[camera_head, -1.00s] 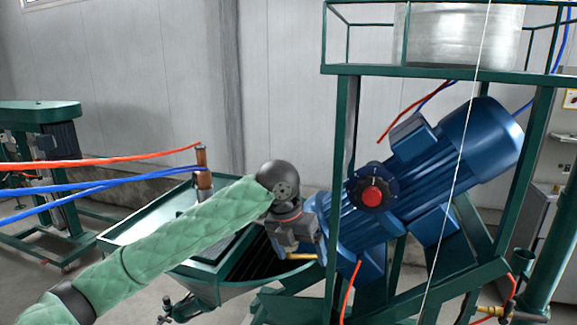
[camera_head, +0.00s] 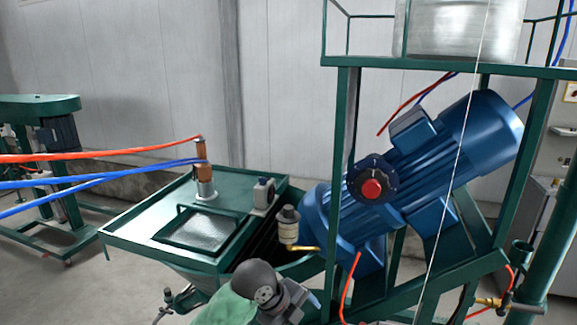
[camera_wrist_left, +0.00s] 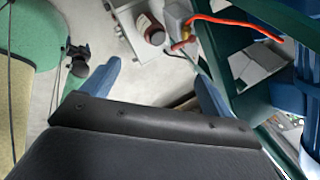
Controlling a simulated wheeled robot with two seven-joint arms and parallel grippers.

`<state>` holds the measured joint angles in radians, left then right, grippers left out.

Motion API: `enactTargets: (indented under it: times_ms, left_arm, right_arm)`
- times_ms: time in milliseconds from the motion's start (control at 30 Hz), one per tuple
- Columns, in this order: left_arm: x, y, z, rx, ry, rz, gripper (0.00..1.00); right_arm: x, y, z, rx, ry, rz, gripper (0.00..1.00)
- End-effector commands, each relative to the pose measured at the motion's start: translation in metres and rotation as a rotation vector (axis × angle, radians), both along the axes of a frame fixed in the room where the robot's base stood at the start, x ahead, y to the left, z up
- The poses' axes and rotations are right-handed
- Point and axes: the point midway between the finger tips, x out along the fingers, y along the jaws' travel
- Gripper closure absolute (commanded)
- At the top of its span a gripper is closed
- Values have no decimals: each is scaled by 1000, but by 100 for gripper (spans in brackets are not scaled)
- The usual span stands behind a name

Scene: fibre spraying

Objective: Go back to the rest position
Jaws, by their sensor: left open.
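My left gripper (camera_head: 299,302) is low in the head view, at the bottom edge below the hopper and the blue motor (camera_head: 425,165). Its black wrist and a piece of green sleeve show there, and the rest of that arm is out of view. In the left wrist view my left gripper (camera_wrist_left: 158,78) shows two blue fingers spread wide apart, with nothing held between them. The pale floor and some machine parts show beyond the fingers. My right gripper is in neither view.
A green hopper (camera_head: 133,232) with a lid stands just beyond my left gripper. A green frame (camera_head: 343,180) carries the motor with its red knob (camera_head: 371,188). Red hoses (camera_head: 90,158) and blue hoses (camera_head: 95,180) cross at left. Floor at lower left is clear.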

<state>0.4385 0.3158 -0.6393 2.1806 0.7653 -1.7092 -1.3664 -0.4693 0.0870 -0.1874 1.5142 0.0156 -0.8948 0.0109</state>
Motion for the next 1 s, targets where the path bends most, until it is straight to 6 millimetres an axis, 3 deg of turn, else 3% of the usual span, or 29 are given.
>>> enactTargets:
  times_ms: [567,1000]
  left_arm:
    - [-66,60,-90,-186,294,750,13]
    - [-140,135,-154,-267,472,1364,13]
  right_arm:
    - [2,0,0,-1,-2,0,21]
    - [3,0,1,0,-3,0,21]
